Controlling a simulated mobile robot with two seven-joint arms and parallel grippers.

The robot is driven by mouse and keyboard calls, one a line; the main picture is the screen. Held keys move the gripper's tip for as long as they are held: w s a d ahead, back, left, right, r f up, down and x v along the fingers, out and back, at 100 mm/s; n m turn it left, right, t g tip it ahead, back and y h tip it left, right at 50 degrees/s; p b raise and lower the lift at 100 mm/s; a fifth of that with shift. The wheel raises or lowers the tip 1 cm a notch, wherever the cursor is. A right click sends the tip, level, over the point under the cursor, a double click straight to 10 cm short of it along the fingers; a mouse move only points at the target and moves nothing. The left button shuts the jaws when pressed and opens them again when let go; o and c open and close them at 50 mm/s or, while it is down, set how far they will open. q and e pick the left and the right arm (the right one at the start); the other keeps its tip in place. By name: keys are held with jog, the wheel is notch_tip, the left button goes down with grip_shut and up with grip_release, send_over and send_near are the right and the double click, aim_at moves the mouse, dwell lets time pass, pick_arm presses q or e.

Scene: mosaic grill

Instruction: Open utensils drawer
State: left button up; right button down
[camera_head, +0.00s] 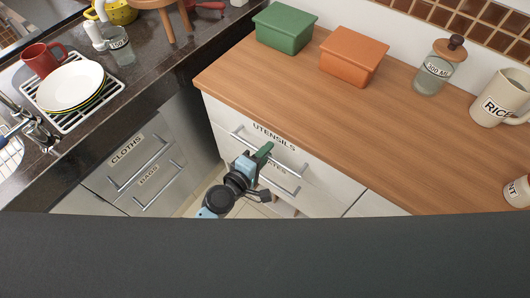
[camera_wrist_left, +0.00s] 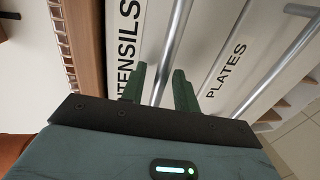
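The utensils drawer (camera_head: 273,138) is a white front under the wooden counter, labelled UTENSILS, and looks shut. Its metal bar handle (camera_wrist_left: 181,38) runs down the left wrist view, and the label shows at the left there. My left gripper (camera_head: 265,155) is at this drawer front. In the left wrist view its two green fingers (camera_wrist_left: 159,88) stand apart, one on each side of the handle bar; I cannot tell whether they touch it. The gripper partly hides the handle and the PLATES label in the head view. My right gripper is not in view.
The plates drawer (camera_wrist_left: 225,75) with its own handle (camera_wrist_left: 284,62) lies just below. Grey drawers labelled CLOTHS (camera_head: 126,150) and BAGS stand left. The wooden counter (camera_head: 300,95) holds a green box (camera_head: 285,28), an orange box (camera_head: 353,56) and jars. Tiled floor shows below.

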pick_arm(q)
jog(key=shift+c, duration=0.2)
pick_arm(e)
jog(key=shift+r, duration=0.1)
pick_arm(q)
grip_shut()
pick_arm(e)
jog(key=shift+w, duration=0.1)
pick_arm(q)
jog(key=shift+s, duration=0.1)
